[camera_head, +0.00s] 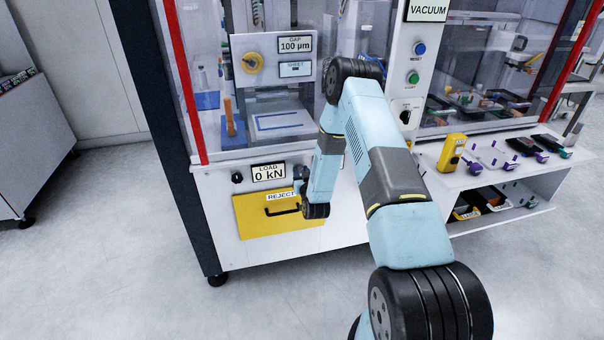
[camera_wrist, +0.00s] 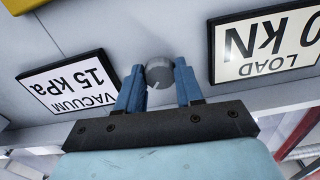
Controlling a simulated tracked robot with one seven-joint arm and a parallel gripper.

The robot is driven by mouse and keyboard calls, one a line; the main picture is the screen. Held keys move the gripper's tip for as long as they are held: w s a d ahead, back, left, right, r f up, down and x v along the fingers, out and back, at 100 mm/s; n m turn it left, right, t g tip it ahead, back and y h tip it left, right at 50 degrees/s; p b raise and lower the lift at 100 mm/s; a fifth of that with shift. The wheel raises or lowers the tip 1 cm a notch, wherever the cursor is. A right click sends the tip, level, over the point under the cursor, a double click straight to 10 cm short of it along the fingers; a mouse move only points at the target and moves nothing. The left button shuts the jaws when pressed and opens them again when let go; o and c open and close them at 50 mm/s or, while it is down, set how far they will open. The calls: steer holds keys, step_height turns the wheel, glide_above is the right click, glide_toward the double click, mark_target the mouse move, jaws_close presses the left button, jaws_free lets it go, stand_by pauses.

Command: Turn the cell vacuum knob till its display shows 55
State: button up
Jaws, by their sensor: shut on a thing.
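The grey round cell vacuum knob (camera_wrist: 159,72) shows in the wrist view between two displays, with a pale mark near its edge. My gripper (camera_wrist: 159,76) has its two blue fingers on either side of the knob and is shut on it. The vacuum display (camera_wrist: 72,85) appears upside down at the left of the wrist view and reads 15 kPa.
The load display (camera_head: 268,172) reads 0 kN; it also shows beside my gripper in the wrist view (camera_wrist: 268,42). A black knob (camera_head: 237,177) sits left of it. A yellow reject drawer (camera_head: 255,222) with a black handle is below. A shelf (camera_head: 440,180) with tools stands right.

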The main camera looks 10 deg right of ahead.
steer(key=shift+d+m, duration=0.1)
steer(key=shift+m, duration=0.2)
steer(key=m, duration=0.5)
steer(key=shift+m, duration=0.4)
steer(key=m, duration=1.7)
steer(key=shift+s+d+f+m, duration=0.1)
steer(key=shift+f+m, duration=0.15)
steer(key=shift+m, duration=0.15)
steer(key=o, duration=0.8)
steer(key=shift+c, duration=0.2)
steer(key=shift+o, duration=1.4)
steer(key=shift+r, duration=0.15)
